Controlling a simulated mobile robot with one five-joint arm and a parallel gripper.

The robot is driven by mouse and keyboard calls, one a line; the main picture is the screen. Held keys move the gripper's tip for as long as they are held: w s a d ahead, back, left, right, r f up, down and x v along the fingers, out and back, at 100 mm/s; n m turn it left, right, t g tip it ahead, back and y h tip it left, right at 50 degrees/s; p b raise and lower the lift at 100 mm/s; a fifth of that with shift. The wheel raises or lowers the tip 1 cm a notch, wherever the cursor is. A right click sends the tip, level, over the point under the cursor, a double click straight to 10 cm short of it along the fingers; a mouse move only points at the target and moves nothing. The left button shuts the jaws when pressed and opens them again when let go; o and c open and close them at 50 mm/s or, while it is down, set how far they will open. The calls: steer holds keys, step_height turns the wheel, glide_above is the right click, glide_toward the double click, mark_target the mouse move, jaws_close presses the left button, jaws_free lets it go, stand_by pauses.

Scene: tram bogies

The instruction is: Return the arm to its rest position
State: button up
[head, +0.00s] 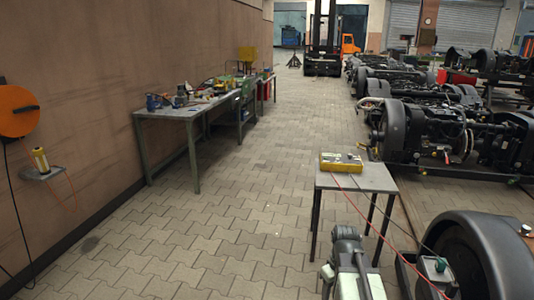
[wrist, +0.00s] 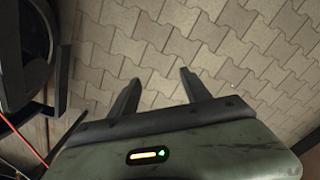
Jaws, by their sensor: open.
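In the wrist view my gripper (wrist: 158,77) shows its two dark fingers spread apart, with nothing between them. Behind the fingers, the paved floor (wrist: 240,45) is seen from above. In the head view part of my grey arm shows at the bottom, right of centre, in front of a small table (head: 365,180). The gripper's fingers cannot be made out there.
A yellow control box (head: 340,163) with cables lies on the small table. Bogies (head: 450,130) line the right side, and a dark wheel (head: 475,250) is close at bottom right. A cluttered workbench (head: 165,115) stands along the left wall. The paved aisle between is clear.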

steer(key=s+a+m, duration=0.2)
steer(key=a+m, duration=0.1)
steer(key=a, duration=0.8)
step_height(320, 180, up, 25)
steer(key=m+p, duration=0.1)
steer(key=p, duration=2.4)
steer(key=shift+r, duration=0.2)
steer(key=shift+w+d, duration=0.1)
